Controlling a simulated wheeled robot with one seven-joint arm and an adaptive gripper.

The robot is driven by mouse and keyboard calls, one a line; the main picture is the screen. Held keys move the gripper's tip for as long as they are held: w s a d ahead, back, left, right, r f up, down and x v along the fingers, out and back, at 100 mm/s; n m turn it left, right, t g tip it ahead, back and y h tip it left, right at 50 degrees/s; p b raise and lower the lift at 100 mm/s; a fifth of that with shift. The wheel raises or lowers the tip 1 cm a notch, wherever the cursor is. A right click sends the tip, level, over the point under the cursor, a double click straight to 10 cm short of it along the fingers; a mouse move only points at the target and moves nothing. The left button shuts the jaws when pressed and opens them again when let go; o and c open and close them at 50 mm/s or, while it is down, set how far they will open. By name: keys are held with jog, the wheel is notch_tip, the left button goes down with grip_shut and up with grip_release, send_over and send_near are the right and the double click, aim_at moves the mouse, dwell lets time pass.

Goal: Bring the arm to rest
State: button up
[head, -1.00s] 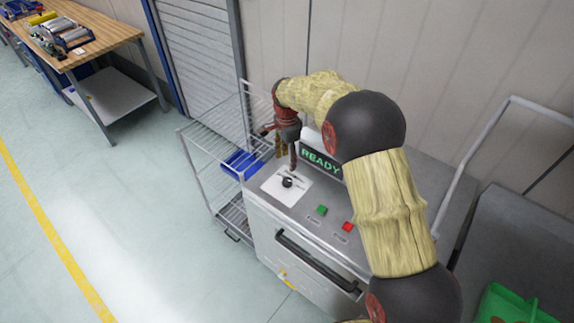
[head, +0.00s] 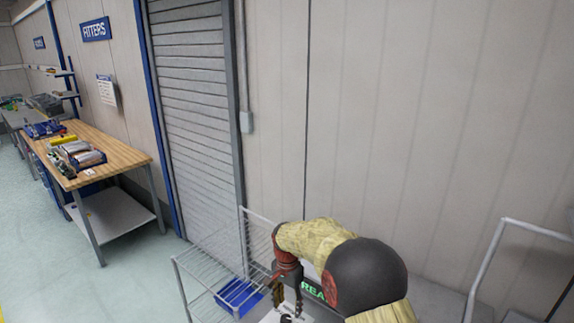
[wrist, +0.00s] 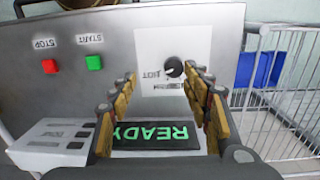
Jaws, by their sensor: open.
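My gripper (wrist: 163,88) is open and empty in the wrist view, its two tan-padded fingers apart. It is above the top panel of a grey machine (wrist: 215,25). A black dial (wrist: 174,67) on a white plate shows between and beyond the fingertips; I cannot tell the exact gap to it. A green-lit READY display (wrist: 150,135) lies below the fingers in this view. In the head view, my gripper (head: 283,293) hangs down at the bottom edge, its tips hard to make out, and my arm reaches in from the lower right.
A wire cart (head: 205,275) with a blue bin (head: 238,296) stands left of the machine. Green (wrist: 93,63) and red (wrist: 49,66) buttons sit on the panel. A wall and roller shutter (head: 190,110) are behind. A wooden workbench (head: 115,148) is at the left, with open floor before it.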

jog(key=s+d+r+n+t+b, duration=0.2)
jog(key=s+d+r, duration=0.3)
jog(key=s, duration=0.7)
jog(key=s+d+r+n+t+b, duration=0.2)
jog(key=s+d, duration=0.5)
jog(key=s, duration=0.4)
jog(key=s+d+r+n+t+b, duration=0.2)
jog(key=s+d+r+b, duration=0.3)
jog(key=s+r, duration=0.3)
jog(key=shift+s+d+r+n+b, duration=0.35)
jog(key=shift+s+d+n, duration=0.55)
jog(key=shift+s, duration=1.4)
jog(key=shift+c, duration=0.2)
